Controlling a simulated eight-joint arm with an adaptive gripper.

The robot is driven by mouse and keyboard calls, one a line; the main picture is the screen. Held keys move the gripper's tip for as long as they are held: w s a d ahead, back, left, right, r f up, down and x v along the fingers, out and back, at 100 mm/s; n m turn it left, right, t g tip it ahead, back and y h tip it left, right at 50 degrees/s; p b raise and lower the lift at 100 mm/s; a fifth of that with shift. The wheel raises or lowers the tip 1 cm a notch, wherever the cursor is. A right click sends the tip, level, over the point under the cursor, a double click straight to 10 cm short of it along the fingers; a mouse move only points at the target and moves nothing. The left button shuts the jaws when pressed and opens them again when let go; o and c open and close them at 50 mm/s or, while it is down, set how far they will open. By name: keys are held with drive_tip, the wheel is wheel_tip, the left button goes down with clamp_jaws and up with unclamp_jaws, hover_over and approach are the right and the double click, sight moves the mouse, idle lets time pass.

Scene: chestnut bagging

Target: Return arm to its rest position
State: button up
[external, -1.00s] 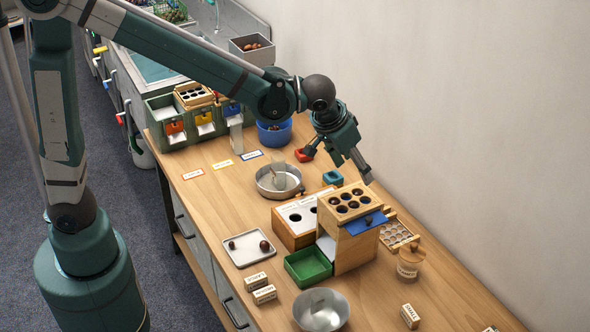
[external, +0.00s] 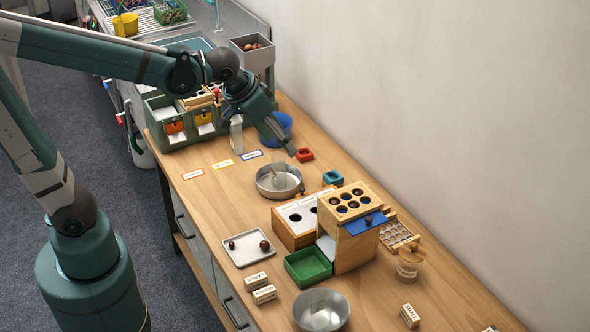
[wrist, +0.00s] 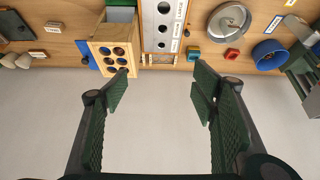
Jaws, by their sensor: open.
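My gripper (wrist: 160,95) is open and empty in the wrist view, its two green pads wide apart with the pale wall between them. In the external view my gripper (external: 281,140) hangs above the bench, near the blue bowl (external: 275,130) and behind the metal pan (external: 264,189). The wooden box with round holes (external: 333,205) stands apart from it, to the right and nearer the camera. This box also shows at the upper left of the wrist view (wrist: 98,44).
Green bins (external: 175,134) stand at the back left.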

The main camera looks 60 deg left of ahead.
drive_tip(key=s+a+f, duration=0.2)
drive_tip(key=s+a, duration=0.2)
drive_tip(key=s, duration=0.4)
drive_tip(key=s+a+f+t+b, duration=0.1)
drive_tip(key=s+a, duration=0.3)
drive_tip(key=s, duration=0.4)
drive_tip(key=shift+s+a+f, duration=0.2)
drive_tip(key=shift+f, duration=0.15)
idle(0.6)
